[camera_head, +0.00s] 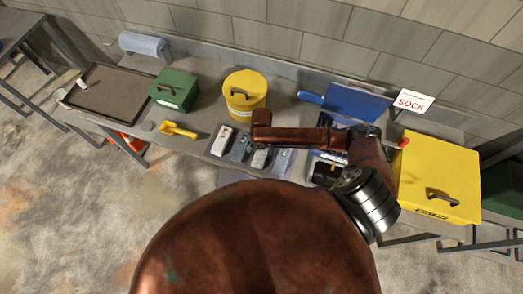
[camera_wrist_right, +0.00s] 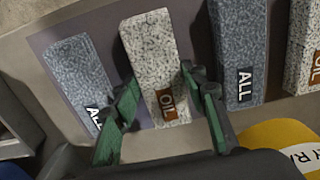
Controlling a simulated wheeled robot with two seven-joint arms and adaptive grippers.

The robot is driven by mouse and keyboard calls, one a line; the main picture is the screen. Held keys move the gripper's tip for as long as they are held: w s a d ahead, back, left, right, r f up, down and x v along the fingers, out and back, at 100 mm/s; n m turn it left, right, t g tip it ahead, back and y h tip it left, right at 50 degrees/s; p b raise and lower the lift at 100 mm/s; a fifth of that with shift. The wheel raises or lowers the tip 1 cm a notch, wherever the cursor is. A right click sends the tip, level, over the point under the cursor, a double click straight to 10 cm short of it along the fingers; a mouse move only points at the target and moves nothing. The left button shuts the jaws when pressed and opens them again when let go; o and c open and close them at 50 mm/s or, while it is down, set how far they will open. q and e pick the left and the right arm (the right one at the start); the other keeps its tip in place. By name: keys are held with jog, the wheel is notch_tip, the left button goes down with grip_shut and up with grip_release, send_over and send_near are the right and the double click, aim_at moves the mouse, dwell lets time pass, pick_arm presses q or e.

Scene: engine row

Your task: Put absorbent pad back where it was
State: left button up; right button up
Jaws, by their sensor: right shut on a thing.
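My right gripper (camera_wrist_right: 160,88) is shut on a speckled white absorbent pad with a brown OIL label (camera_wrist_right: 149,47); its green fingers press on both long sides. In the head view this pad (camera_head: 260,158) appears third from the left in the tray row. I cannot tell whether it touches the tray. A grey ALL pad (camera_wrist_right: 75,70) lies to its left in the wrist view and another grey ALL pad (camera_wrist_right: 240,45) to its right, with a white OIL pad (camera_wrist_right: 304,55) beyond. My left gripper is not in view.
A green box (camera_head: 174,92), a yellow scoop (camera_head: 180,131) and a brown tray (camera_head: 106,96) are left. A blue dustpan-like item (camera_head: 355,102) and yellow box (camera_head: 437,172) are right.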

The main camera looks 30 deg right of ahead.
aim_at(262, 152)
jog(key=shift+f, duration=0.15)
jog(key=o, duration=1.1)
jog(key=shift+o, duration=0.2)
notch_tip(262, 152, up, 12)
